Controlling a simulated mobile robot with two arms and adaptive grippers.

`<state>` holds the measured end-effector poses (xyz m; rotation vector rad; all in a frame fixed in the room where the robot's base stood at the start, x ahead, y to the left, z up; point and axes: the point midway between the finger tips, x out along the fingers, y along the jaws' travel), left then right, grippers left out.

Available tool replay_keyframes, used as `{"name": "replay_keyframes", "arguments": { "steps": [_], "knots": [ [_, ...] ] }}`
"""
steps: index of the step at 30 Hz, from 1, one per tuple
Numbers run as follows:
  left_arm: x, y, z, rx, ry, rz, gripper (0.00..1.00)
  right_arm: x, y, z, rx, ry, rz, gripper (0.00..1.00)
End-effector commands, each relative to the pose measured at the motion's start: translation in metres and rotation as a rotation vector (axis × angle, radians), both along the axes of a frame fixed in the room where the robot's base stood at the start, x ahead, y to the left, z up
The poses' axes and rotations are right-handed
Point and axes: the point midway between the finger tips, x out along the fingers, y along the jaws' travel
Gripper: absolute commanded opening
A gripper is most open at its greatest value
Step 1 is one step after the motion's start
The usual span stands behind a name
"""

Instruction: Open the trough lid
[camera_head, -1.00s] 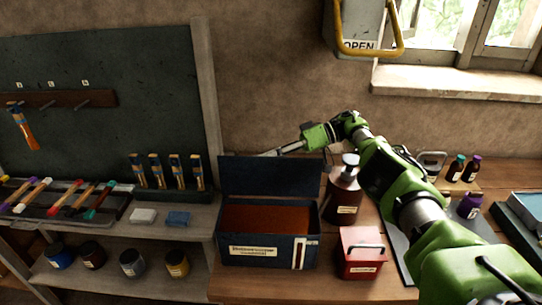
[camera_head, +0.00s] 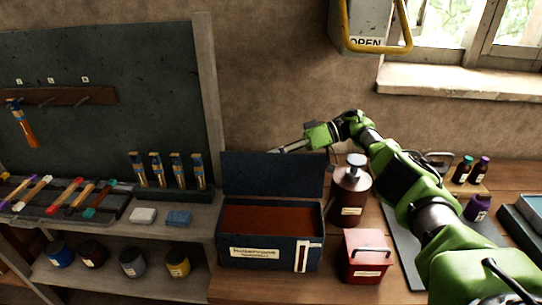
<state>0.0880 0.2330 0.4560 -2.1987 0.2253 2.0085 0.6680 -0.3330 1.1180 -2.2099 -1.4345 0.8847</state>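The trough is a dark blue box (camera_head: 235,254) with a pale label on its front, on the wooden bench. Its dark lid (camera_head: 272,176) stands upright along the back edge, and the reddish-brown inside shows. My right arm comes in from the right and reaches behind the bottle to the lid's upper right side. My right gripper (camera_head: 278,151) is at the lid's top edge, partly hidden behind it; whether it touches the lid or is open cannot be made out. My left gripper is not in view.
A brown bottle (camera_head: 349,195) and a red box with a handle (camera_head: 366,258) stand right of the trough. Small bottles (camera_head: 462,170) and a purple jar (camera_head: 477,207) are farther right. A shelf with brushes and jars (camera_head: 177,263) is at left. An "OPEN" box with a yellow handle (camera_head: 403,30) hangs above.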

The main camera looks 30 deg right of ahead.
Motion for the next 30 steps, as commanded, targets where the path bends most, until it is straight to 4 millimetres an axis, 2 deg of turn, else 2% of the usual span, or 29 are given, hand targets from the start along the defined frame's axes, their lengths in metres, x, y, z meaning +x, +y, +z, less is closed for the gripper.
{"name": "replay_keyframes", "arguments": {
  "steps": [5,6,19,23,30],
  "knots": [
    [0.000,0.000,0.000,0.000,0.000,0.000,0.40,-0.001,0.000,-0.001,-0.001,0.002,0.002,0.00],
    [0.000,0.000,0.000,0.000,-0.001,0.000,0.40,-0.001,0.000,-0.001,-0.001,0.002,0.002,0.15],
    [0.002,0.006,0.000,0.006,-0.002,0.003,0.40,0.000,0.000,0.005,0.000,-0.001,0.003,0.15],
    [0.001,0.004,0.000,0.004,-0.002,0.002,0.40,0.000,0.000,0.020,0.001,-0.004,0.003,0.15],
    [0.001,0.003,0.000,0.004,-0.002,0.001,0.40,0.000,0.000,0.067,0.000,-0.004,0.002,0.15]
  ]
}}
